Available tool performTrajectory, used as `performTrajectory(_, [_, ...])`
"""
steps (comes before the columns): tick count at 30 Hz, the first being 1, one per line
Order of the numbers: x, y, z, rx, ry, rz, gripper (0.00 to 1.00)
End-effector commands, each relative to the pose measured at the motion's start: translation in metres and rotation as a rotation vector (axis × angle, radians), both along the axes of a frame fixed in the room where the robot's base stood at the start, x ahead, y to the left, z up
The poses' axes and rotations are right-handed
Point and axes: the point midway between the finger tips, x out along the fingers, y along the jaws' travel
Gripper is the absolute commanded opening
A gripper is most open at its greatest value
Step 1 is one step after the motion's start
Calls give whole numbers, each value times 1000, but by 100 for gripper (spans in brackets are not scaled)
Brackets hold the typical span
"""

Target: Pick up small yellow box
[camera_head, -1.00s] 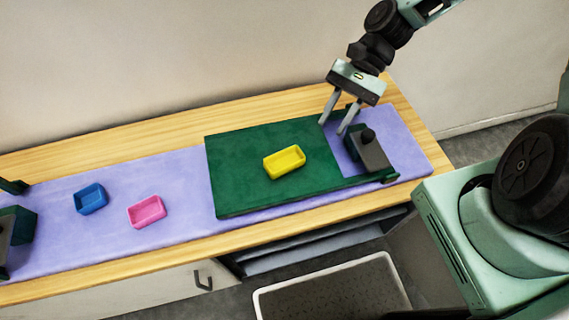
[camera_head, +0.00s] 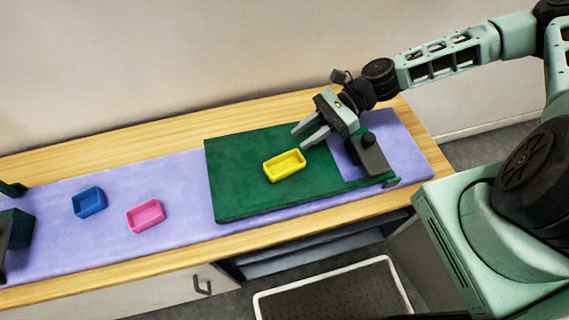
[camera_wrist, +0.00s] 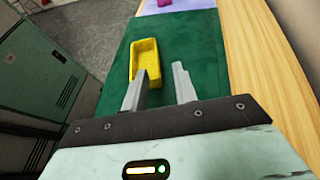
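The small yellow box (camera_head: 285,165) is an open-topped tray lying on the dark green board (camera_head: 232,180) in the head view. It also shows in the wrist view (camera_wrist: 146,58), just beyond the left fingertip, which overlaps its near end. My gripper (camera_head: 304,136) is open and empty, above the green board and just up and to the right of the box in the head view. In the wrist view the two fingers (camera_wrist: 161,78) are apart with green board between them. No contact with the box is clear.
A pink box (camera_head: 146,215) and a blue box (camera_head: 89,201) lie on the lilac mat (camera_head: 180,175) to the left. A dark block with a knob (camera_head: 368,153) stands right of the board. A grey bin (camera_head: 335,290) is below the table.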

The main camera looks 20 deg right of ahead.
Motion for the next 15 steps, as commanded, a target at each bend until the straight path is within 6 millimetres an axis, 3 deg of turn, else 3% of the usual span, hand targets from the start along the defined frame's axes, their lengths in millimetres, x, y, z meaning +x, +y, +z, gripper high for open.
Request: performTrajectory(15, [-20, 50, -21, 1, 1, 4, 28])
